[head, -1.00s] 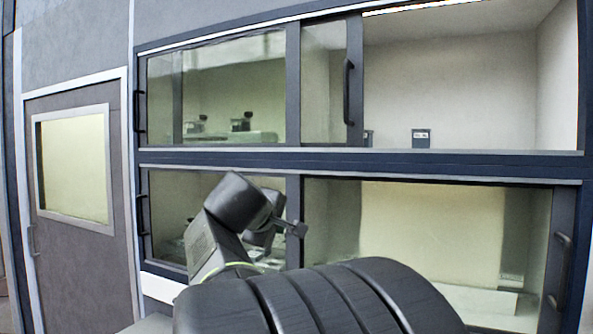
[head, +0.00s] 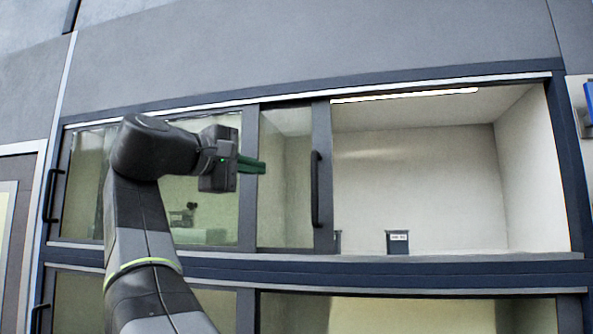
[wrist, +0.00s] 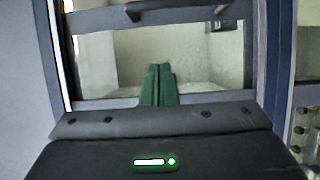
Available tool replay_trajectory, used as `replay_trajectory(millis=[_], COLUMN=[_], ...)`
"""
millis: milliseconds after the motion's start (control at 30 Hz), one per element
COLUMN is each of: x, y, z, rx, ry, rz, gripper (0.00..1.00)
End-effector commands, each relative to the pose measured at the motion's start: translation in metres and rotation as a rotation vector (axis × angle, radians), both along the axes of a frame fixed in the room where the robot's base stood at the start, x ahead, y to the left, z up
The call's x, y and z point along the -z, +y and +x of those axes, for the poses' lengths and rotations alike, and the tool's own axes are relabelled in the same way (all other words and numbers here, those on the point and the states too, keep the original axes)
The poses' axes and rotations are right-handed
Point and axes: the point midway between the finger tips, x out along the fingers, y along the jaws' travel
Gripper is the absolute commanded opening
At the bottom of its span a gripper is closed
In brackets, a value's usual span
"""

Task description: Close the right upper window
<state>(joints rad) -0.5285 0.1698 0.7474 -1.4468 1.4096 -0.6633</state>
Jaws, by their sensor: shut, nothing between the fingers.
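The right upper window (head: 322,180) is a dark-framed sliding glass panel in the head view. It is slid left, so the right part of the upper opening stands open. Its black vertical handle (head: 315,189) is on its right-hand frame bar. My gripper (head: 264,167) is raised in front of the upper windows, left of the handle and apart from it. Its green fingers point right and are shut and empty. In the wrist view the green fingers (wrist: 157,84) lie side by side, with a dark frame and glass beyond them.
The left upper window (head: 90,185) is behind my arm and has its own handle (head: 52,195) at the left. A small dark labelled box (head: 398,242) stands inside the open upper compartment, near the sill. Lower windows (head: 420,312) lie below. A blue object (head: 590,100) is at the right edge.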

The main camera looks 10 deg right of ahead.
Motion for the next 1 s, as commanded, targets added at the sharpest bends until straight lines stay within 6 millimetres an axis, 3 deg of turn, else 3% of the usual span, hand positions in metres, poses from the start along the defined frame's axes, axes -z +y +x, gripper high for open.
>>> replay_trajectory(millis=[467, 700, 1000], x=[-0.001, 0.0, 0.001], y=[-0.06, -0.084, -0.089], z=[0.051, 0.031, 0.028], rx=[0.003, 0.0, -0.001], ry=[0.001, 0.0, 0.001], rz=[0.001, 0.0, 0.001], gripper=[0.0, 0.0, 0.0])
